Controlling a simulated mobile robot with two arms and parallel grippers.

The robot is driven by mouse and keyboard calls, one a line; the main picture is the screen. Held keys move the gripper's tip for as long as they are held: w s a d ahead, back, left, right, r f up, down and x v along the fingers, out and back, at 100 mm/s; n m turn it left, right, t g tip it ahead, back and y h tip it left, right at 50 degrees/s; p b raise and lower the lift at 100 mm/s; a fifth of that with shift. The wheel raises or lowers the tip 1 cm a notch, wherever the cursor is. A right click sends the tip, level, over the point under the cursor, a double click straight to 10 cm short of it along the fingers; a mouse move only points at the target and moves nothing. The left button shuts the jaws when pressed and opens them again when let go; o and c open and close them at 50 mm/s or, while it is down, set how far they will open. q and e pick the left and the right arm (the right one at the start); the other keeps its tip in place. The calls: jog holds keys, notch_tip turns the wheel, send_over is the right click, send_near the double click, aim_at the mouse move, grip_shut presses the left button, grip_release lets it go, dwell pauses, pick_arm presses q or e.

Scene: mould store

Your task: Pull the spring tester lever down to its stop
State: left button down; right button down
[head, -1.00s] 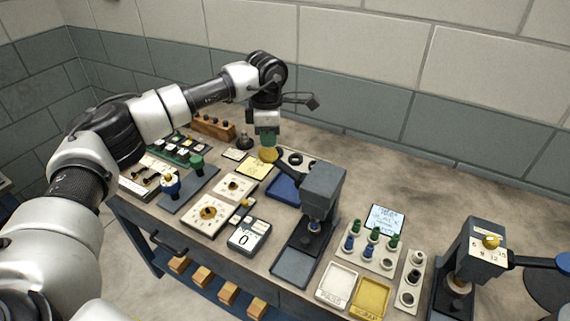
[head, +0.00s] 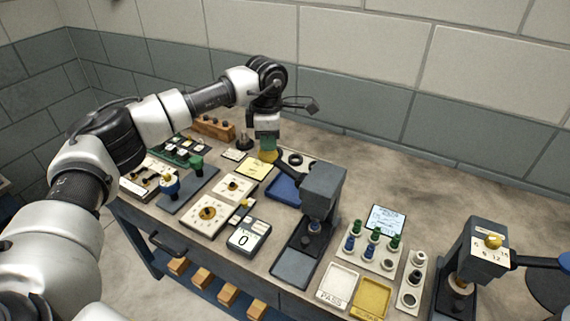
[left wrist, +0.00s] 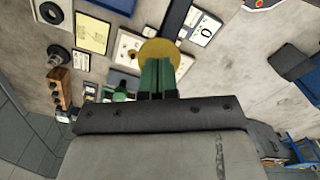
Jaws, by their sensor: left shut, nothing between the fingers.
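The spring tester (head: 322,190) is a dark grey press in the middle of the bench. Its dark lever (head: 287,168) sticks out to the left from the head, up and away from the bench, and ends in a yellow knob (head: 268,156). My left gripper (head: 267,146) has green fingers, which are shut and empty, pointing down right above the knob. In the left wrist view the knob (left wrist: 160,50) lies straight beyond the fingertips; whether they touch it I cannot tell. A display (head: 245,238) beside the tester reads 0. My right gripper is not in view.
A blue tray (head: 284,188) lies under the lever. A second press (head: 470,262) stands at the right. Pass tray (head: 338,284), yellow tray (head: 371,297) and a rack of coloured pegs (head: 372,246) stand between. The bench behind the tester is clear.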

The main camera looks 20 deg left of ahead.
pick_arm(q)
jog(key=shift+f, duration=0.2)
jog(key=shift+f+b, duration=0.3)
jog(key=shift+f, duration=0.3)
jog(key=shift+f+b, duration=0.35)
jog(key=shift+b, duration=0.05)
jog(key=shift+f, duration=0.1)
dwell(0.4)
